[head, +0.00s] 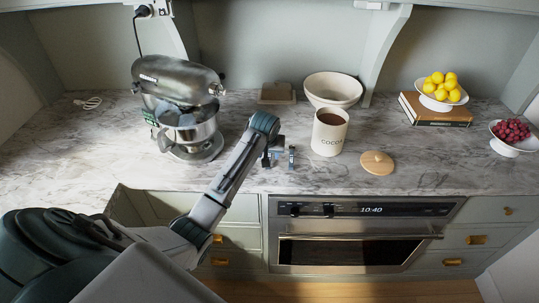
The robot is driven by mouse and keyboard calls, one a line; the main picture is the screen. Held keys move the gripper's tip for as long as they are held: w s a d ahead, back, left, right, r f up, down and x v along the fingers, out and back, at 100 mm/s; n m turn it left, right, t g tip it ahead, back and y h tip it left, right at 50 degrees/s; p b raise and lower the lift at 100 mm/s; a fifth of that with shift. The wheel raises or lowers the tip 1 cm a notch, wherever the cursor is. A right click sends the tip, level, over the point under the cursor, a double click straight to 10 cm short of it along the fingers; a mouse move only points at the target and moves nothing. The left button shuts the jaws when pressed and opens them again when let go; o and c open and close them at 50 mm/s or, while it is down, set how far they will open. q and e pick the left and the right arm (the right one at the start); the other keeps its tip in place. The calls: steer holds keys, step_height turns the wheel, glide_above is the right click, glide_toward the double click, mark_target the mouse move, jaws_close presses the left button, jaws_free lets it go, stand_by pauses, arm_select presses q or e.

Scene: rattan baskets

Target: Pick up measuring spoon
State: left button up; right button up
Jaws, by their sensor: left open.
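My left gripper (272,158) is open above the marble counter, in the middle of the head view, to the right of the stand mixer. A small, narrow, grey item (291,156) shows just right of the gripper. It may be the measuring spoon, but it is too small to tell for sure. I cannot tell whether the gripper touches it. My right gripper is not in view.
A cocoa canister (329,133) stands right of the gripper, with a round wooden lid (377,162) beside it. A cream bowl (333,88) is behind. The mixer (181,110) stands left. The counter (440,165) is clear at front right.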

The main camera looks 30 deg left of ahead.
arm_select(q)
steer(key=p+x, duration=0.1)
steer(key=x, duration=0.1)
steer(key=p+x, duration=0.2)
steer(key=shift+s+a+f, duration=0.1)
steer(key=shift+s+f, duration=0.05)
steer(key=shift+f, duration=0.6)
jaws_close()
